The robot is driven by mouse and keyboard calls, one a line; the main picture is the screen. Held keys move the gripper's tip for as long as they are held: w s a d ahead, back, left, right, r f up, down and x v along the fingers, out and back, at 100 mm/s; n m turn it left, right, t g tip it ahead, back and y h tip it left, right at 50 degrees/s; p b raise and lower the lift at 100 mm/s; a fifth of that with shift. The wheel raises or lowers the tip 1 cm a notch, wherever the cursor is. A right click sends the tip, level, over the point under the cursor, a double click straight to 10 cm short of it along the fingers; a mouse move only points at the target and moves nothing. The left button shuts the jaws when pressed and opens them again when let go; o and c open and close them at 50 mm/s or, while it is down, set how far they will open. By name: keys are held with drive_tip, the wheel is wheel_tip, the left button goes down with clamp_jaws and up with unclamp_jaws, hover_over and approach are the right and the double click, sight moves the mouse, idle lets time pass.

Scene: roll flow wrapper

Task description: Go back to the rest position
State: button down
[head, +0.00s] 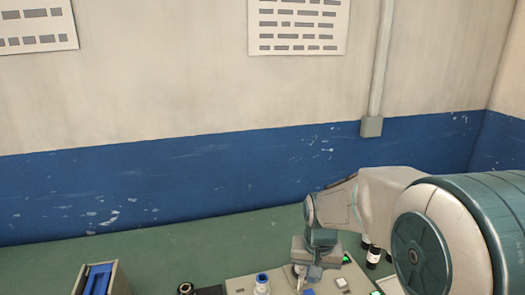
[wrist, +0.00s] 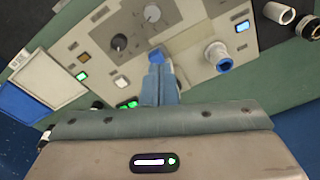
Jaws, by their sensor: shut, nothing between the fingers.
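My gripper (wrist: 160,85) is shut and empty in the wrist view, with its fingers close together above a grey control panel (wrist: 190,62). A blue piece (wrist: 156,56) shows right at the fingertips; I cannot tell whether they touch it. In the head view my gripper (head: 299,277) points down over the panel (head: 240,284) at the bottom edge, and its fingertips are hard to make out there.
A box with blue inside (head: 98,279) is at lower left.

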drive_tip(key=s+d+r+n+t, duration=0.1)
drive_tip(key=s+r, duration=0.2)
drive_tip(key=s, duration=0.5)
drive_tip(key=s+d+r+t, duration=0.1)
drive_tip(key=s+d+r, duration=0.1)
drive_tip(key=s+r, duration=0.2)
drive_tip(key=s, duration=0.3)
drive_tip(key=shift+s+n, duration=0.4)
drive_tip(key=shift+r, duration=0.1)
idle(0.9)
